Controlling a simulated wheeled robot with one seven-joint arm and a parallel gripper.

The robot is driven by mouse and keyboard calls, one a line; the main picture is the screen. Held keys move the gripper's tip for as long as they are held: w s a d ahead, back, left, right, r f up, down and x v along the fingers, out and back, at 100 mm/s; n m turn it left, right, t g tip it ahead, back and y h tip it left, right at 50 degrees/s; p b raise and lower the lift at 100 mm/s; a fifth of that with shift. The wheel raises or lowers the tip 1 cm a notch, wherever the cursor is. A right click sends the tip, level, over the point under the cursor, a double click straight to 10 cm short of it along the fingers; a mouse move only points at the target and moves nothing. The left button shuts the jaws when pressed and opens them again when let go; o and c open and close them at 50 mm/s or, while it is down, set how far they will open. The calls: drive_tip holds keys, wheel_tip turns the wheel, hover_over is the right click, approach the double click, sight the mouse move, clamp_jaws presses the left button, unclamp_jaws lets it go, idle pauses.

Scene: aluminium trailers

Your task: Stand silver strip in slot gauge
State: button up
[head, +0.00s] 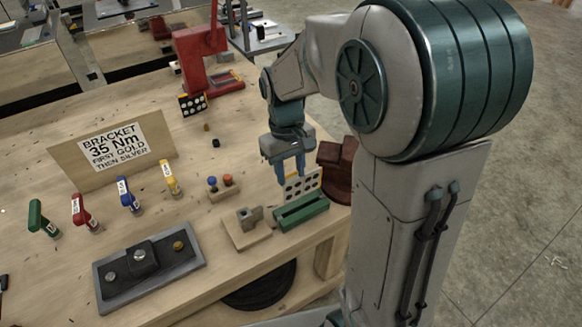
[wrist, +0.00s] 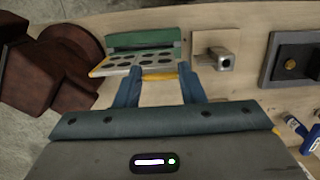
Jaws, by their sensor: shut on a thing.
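My gripper (head: 290,172) is shut on the silver strip (head: 304,184), a pale flat plate with rows of dark round holes. In the wrist view the strip (wrist: 135,63) runs across the front of my gripper (wrist: 158,74), sticking out to the left of the fingers. The slot gauge (head: 301,211) is a green block with a long slot. It also shows in the wrist view (wrist: 145,38), just beyond the strip. In the head view the strip stands on edge close above or behind the gauge. I cannot tell whether they touch; the fingers hide part of the strip.
A dark red-brown vise-like block (head: 337,170) stands close right of the gauge. A wooden base with a grey block (head: 249,222) is close left. A black holed strip (head: 193,105) is by the red press.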

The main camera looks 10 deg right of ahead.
sight(290, 186)
drive_tip(key=shift+f+b, duration=1.3)
drive_tip(key=shift+f, duration=0.75)
drive_tip(key=shift+f+b, duration=1.45)
drive_tip(key=shift+f, duration=0.65)
drive_tip(key=o, duration=1.3)
drive_tip(key=shift+r, duration=0.1)
drive_tip(key=shift+c, duration=0.2)
drive_tip(key=shift+r, duration=0.1)
wheel_tip(290, 186, up, 14)
drive_tip(key=w, duration=0.1)
drive_tip(key=shift+w+a+f, duration=0.25)
drive_tip(key=shift+w, duration=0.05)
drive_tip(key=s+d+f+m+t, duration=0.1)
drive_tip(key=s+d+f+t, duration=0.1)
drive_tip(key=s, duration=0.5)
drive_tip(key=s+d+f+m+t, duration=0.2)
drive_tip(key=s+f, duration=0.2)
drive_tip(key=s, duration=0.3)
drive_tip(key=shift+s+f+m, duration=0.15)
drive_tip(key=shift+s+m, duration=0.15)
drive_tip(key=shift+s, duration=0.1)
